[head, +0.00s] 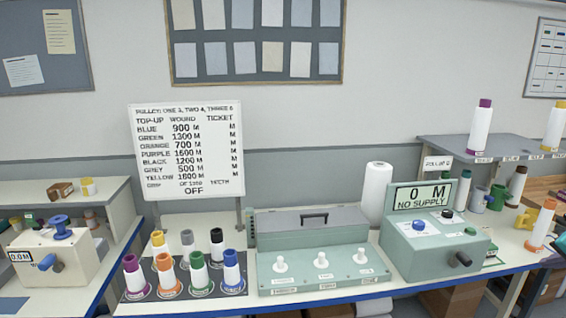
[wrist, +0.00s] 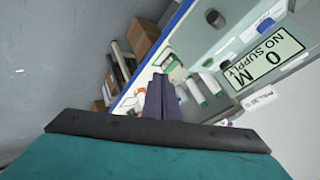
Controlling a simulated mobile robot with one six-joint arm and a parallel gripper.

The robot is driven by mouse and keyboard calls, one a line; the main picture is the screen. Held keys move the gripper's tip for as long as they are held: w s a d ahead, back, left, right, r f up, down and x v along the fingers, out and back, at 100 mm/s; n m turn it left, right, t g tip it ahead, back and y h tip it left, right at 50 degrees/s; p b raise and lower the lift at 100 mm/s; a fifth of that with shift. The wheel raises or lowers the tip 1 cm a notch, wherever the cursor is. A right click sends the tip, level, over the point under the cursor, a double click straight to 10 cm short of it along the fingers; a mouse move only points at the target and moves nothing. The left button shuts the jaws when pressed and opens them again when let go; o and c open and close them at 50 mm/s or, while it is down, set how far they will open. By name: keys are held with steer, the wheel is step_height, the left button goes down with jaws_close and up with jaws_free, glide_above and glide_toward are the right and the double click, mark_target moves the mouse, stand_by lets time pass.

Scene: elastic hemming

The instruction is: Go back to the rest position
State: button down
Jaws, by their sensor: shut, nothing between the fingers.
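My gripper (wrist: 160,84) shows in the wrist view as two dark fingers held together, with nothing between them. It is apart from the bench and over the area near the pale green winder box with the "0 M NO SUPPLY" display (wrist: 268,58). In the head view my arm and gripper are not in sight. There the same winder box (head: 440,255) stands at the right of the bench, with a blue knob on top and a black knob on its front.
A grey shelf (head: 480,150) stands at right. Cardboard boxes (wrist: 143,38) sit below the bench.

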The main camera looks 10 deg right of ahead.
steer(key=w+a+f+n+g+y, duration=0.1)
steer(key=w+a+f, duration=0.2)
steer(key=a+f, duration=0.35)
steer(key=w+a+f+n+y+b, duration=0.1)
steer(key=w+a+f, duration=0.3)
steer(key=a+f, duration=0.3)
steer(key=w+a+f+n+g+y, duration=0.1)
steer(key=w+a+f, duration=0.2)
steer(key=a+f, duration=0.35)
steer(key=a+f+n+g+y+b, duration=0.1)
steer(key=a+f+n+g+y, duration=0.25)
steer(key=a+f, duration=1.7)
steer(key=s+a+f+n+g, duration=0.25)
steer(key=s+a+f, duration=0.25)
steer(key=a+f, duration=0.45)
steer(key=s+a+f+n+g+h, duration=0.1)
steer(key=s+a+f+g, duration=0.1)
steer(key=s+a+f, duration=0.2)
steer(key=s+a+f+n+g+h+b, duration=0.1)
steer(key=s+a+f+n+g, duration=0.1)
steer(key=s+a, duration=0.6)
steer(key=s+a+f+n+g+h+b, duration=0.1)
steer(key=s+a+f, duration=0.4)
steer(key=s, duration=0.7)
steer(key=shift+a+f+n+g, duration=0.3)
steer(key=shift+a+n+g, duration=0.1)
steer(key=shift+n+g, duration=0.1)
